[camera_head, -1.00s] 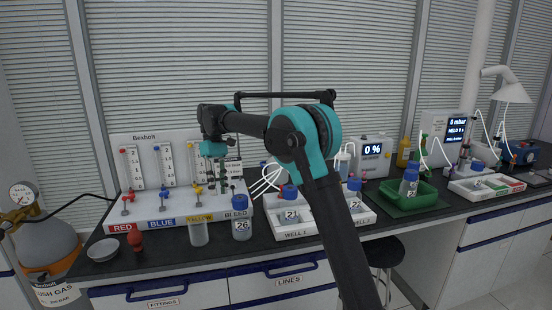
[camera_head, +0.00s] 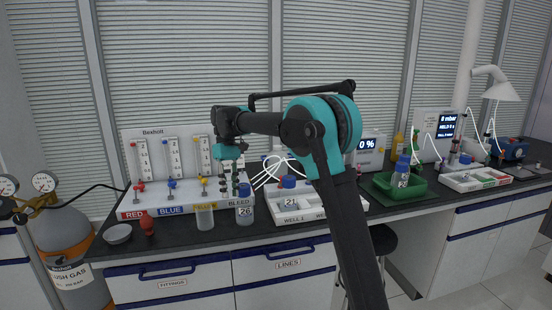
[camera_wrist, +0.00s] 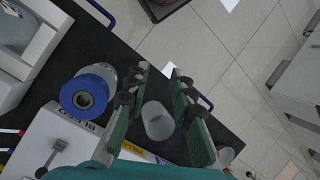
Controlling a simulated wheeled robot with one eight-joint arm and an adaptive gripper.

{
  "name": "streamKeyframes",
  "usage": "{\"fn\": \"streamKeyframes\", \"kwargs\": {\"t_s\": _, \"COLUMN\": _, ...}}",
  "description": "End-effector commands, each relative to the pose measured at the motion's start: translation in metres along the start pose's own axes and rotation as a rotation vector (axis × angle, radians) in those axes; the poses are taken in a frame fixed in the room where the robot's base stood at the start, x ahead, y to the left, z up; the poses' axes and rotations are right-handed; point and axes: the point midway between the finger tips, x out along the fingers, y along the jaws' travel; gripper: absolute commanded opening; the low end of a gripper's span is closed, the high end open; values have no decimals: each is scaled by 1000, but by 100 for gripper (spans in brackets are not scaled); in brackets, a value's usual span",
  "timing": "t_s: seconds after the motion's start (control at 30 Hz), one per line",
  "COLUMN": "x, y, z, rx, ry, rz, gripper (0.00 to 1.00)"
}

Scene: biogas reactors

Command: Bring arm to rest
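My arm rises from the lower right in the head view and bends left at a large teal joint (camera_head: 325,130). Its far end reaches over the bench, with my gripper (camera_head: 230,186) pointing down in front of the gas panel. In the wrist view my gripper (camera_wrist: 159,72) shows two green-padded fingers, apart with nothing held between them. A clear, open container (camera_wrist: 158,122) shows through the gap, lower down on the bench. A blue-capped bottle marked 26 (camera_head: 245,205) stands close to the gripper; its cap also shows left of the fingers in the wrist view (camera_wrist: 85,95).
The panel base (camera_head: 165,207) with coloured valves stands behind the container (camera_head: 204,217). A white tray (camera_head: 290,216) with bottle 21 (camera_head: 288,190) is to the right, partly behind my arm.

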Motion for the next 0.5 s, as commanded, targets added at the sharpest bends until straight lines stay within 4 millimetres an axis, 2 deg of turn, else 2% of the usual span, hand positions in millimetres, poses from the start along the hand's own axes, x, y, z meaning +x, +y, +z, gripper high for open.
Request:
{"fn": "streamKeyframes", "kwargs": {"t_s": 0.27, "x": 22, "y": 39, "z": 35, "rx": 96, "ry": 97, "rz": 10, "gripper": 24}}
{"fn": "streamKeyframes", "kwargs": {"t_s": 0.37, "x": 37, "y": 58, "z": 56, "rx": 147, "ry": 149, "rz": 18, "gripper": 24}}
{"fn": "streamKeyframes", "kwargs": {"t_s": 0.5, "x": 70, "y": 90, "z": 99, "rx": 249, "ry": 250, "rz": 35, "gripper": 24}}
